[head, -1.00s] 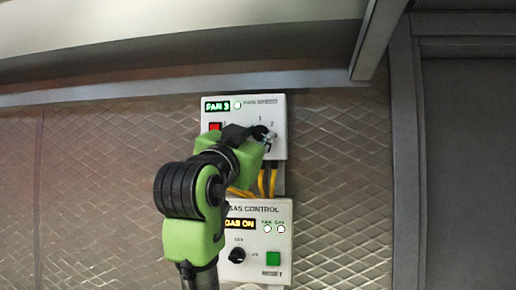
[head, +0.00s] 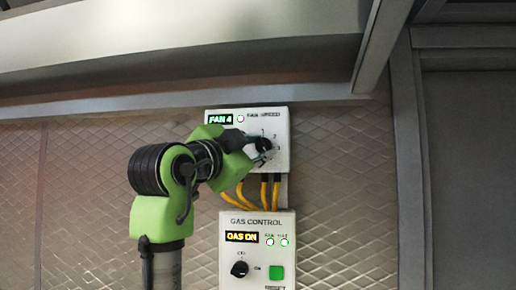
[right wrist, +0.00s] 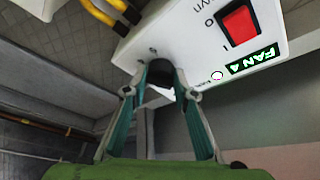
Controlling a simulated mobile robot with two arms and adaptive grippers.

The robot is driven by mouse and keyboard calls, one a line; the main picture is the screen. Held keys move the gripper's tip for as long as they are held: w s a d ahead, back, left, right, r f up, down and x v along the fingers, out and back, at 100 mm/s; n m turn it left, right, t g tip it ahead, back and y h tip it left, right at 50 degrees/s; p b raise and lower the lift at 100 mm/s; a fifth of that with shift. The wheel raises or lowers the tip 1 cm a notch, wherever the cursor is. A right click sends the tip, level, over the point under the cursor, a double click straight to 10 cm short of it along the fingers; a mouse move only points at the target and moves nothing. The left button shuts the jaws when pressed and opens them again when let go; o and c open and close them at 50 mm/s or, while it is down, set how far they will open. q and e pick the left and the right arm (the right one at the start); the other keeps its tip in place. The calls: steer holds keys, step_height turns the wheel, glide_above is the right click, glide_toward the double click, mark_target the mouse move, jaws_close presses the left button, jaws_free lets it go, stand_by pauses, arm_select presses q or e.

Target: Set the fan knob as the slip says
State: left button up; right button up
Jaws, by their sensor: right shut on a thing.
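The fan speed box (head: 281,161) is a white panel on the wall. Its display (head: 220,119) reads FAN 4 and a white lamp beside it is lit. The black fan knob (head: 264,144) is at the box's right side, with numerals around it. In the right wrist view the fingers (right wrist: 160,85) close around the knob, which is mostly hidden. That view also shows the display (right wrist: 252,60). The slip is not in view. My left gripper is not in view.
A gas control box (head: 257,221) below reads GAS ON, with a black knob (head: 239,269) and a green button (head: 276,272). Yellow cables (head: 264,192) run between the boxes. A red rocker switch (right wrist: 240,25) is on the fan box. A metal hood overhangs above.

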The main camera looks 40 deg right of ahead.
steer(key=shift+r, duration=0.1)
steer(key=o, duration=1.1)
steer(key=shift+c, duration=0.2)
steer(key=shift+a, duration=0.1)
steer(key=shift+a, duration=0.1)
steer(key=shift+s+a, duration=0.1)
steer(key=shift+a, duration=0.15)
steer(key=v, duration=1.1)
steer(key=shift+f, duration=0.2)
